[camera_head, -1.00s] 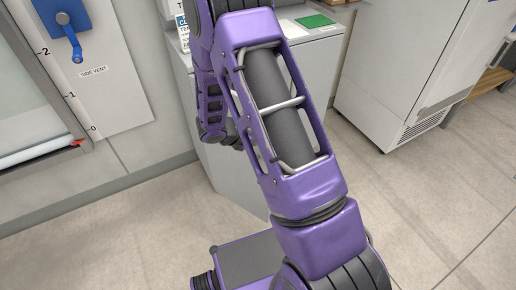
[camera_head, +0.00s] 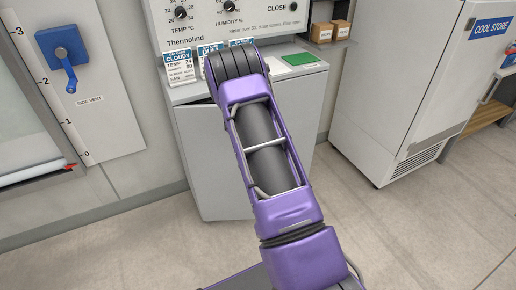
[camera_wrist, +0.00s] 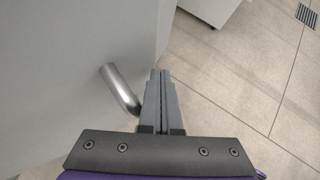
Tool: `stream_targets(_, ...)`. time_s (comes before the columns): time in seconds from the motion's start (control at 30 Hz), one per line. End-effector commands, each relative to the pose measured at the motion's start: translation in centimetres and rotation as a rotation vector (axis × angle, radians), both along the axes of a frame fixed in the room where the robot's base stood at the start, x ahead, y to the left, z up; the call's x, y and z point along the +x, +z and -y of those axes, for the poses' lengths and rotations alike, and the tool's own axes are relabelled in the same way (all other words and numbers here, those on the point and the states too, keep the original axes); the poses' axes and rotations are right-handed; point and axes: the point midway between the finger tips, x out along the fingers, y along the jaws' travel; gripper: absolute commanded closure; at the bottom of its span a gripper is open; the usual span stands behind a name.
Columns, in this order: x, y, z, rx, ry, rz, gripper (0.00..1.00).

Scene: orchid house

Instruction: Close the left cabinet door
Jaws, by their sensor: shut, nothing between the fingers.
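The grey-white cabinet (camera_head: 300,115) stands below the control panel. Its left door (camera_head: 208,165) shows left of my arm, with a thin dark gap along its top edge, so it looks slightly ajar. In the wrist view a pale panel (camera_wrist: 60,70) carries a silver bar handle (camera_wrist: 120,88). My gripper (camera_wrist: 160,74) is shut and empty, with its fingers just right of the handle. I cannot tell whether they touch it. In the head view my forearm hides the gripper and part of the cabinet front.
A white cool store (camera_head: 400,90) stands to the right. A blue side-vent lever (camera_head: 67,68) is on the left wall. Tiled floor (camera_head: 120,250) is clear in front.

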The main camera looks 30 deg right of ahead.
Motion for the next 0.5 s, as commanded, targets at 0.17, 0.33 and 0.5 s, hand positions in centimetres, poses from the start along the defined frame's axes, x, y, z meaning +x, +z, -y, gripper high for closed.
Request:
stream_targets(0.17, 3.6, 0.3, 2.3, 0.001, 0.108, 0.002, 1.00)
stream_targets(0.33, 6.0, 0.2, 3.2, -0.001, 0.224, -0.001, 1.00)
stream_targets(0.5, 7.6, 0.2, 3.8, 0.000, 0.331, 0.001, 1.00)
